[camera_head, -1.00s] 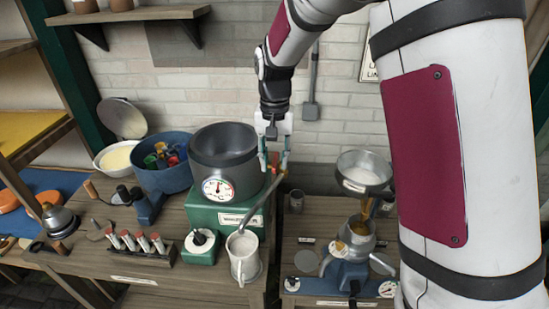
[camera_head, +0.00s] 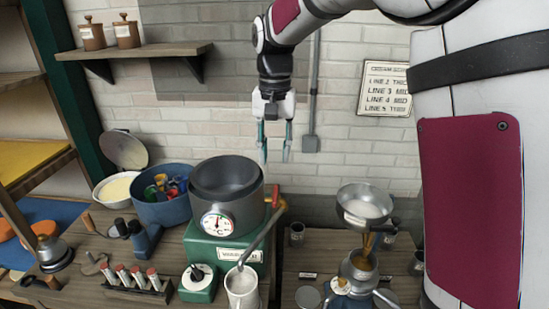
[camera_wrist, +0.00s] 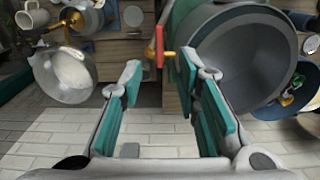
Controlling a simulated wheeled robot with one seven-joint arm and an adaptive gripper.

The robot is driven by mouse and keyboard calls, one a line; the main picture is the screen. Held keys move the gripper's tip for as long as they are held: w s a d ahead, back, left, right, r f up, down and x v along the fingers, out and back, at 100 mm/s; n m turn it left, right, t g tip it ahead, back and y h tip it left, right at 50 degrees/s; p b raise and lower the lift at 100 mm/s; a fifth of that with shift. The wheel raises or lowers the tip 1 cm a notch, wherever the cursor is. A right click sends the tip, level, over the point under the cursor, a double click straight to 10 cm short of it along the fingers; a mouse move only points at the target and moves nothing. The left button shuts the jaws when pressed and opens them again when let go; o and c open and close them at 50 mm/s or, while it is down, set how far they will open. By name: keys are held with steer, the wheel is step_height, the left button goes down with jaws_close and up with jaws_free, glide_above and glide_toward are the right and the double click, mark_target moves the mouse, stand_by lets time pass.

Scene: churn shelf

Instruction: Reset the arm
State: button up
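My gripper (camera_head: 274,146) hangs from my arm above and just right of the grey pot with the dial (camera_head: 230,204), in front of the brick wall. Its two teal fingers point down and stand apart with nothing between them. In the wrist view my gripper (camera_wrist: 160,125) also shows open and empty. The red lever handle (camera_head: 277,196) with a brass stem sits at the pot's right side, below the fingers and apart from them. It also shows in the wrist view (camera_wrist: 160,45), beyond the fingertips.
A pale mug (camera_head: 242,288) stands under the slanted grey pipe. A blue tub (camera_head: 163,205) of coloured pieces is left of the pot. A wall sign (camera_head: 386,88) hangs behind. The wall space around my gripper is free.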

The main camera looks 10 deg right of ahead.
steer(key=s+d+r+n+t, duration=0.1)
steer(key=s+d+r, duration=0.15)
steer(key=s, duration=0.45)
steer(key=s+d+r+n+t, duration=0.1)
steer(key=s+r+t, duration=0.1)
steer(key=s+r, duration=0.35)
steer(key=s+d+f+n+t, duration=0.1)
steer(key=s+f, duration=0.3)
steer(key=s, duration=1)
steer(key=shift+s+d+n+t, duration=0.3)
steer(key=shift+n+t, duration=0.1)
steer(key=shift+t, duration=0.4)
